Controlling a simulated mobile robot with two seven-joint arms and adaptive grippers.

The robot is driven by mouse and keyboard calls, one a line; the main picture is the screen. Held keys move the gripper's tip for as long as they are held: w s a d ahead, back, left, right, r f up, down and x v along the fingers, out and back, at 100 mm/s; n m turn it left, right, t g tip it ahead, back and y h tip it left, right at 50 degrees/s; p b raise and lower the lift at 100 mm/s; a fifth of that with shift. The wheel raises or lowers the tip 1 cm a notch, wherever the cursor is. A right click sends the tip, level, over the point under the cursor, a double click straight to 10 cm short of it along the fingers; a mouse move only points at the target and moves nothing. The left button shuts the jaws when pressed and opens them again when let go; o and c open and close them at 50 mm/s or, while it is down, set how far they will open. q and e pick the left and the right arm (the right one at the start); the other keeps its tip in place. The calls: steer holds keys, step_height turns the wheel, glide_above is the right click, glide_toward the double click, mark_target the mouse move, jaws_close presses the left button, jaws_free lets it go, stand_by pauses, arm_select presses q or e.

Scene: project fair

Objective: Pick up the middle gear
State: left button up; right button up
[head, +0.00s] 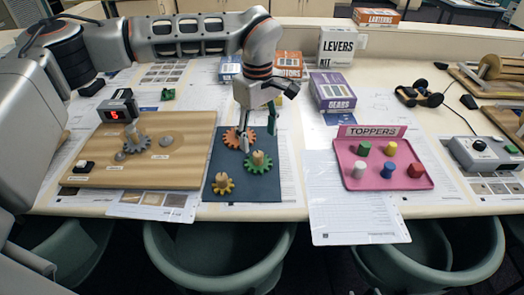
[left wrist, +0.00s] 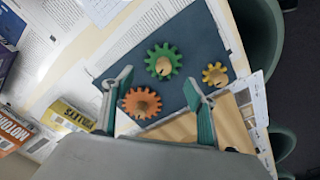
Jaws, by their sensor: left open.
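Three toothed gears with tan knobs lie on a dark blue mat (head: 262,193). The orange gear (head: 232,138) is at the back, the green gear (head: 259,163) is between the others, and the small yellow gear (head: 223,184) is at the front. My left gripper (head: 257,141) points down, open and empty, above the back of the mat, and partly covers the orange gear. In the left wrist view, the green gear (left wrist: 163,61) shows beyond the open fingers (left wrist: 158,88), with the orange gear (left wrist: 142,103) near one finger and the yellow gear (left wrist: 215,75) farther right. My right gripper is not in view.
A wooden board (head: 185,125) with a grey gear (head: 133,146) and a red-digit display (head: 118,108) stands left of the mat. A pink tray (head: 384,181) of coloured toppers is to the right. Boxes, including a purple one (head: 332,91), stand behind. Chairs line the front edge.

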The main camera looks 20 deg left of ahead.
mark_target(258, 153)
arm_select(q)
steer(key=shift+s+f, duration=0.3)
steer(key=shift+f, duration=0.6)
steer(key=shift+s+f+p, duration=0.1)
steer(key=shift+f+p, duration=0.35)
steer(key=shift+f, duration=2.2)
steer(key=c, duration=1.1)
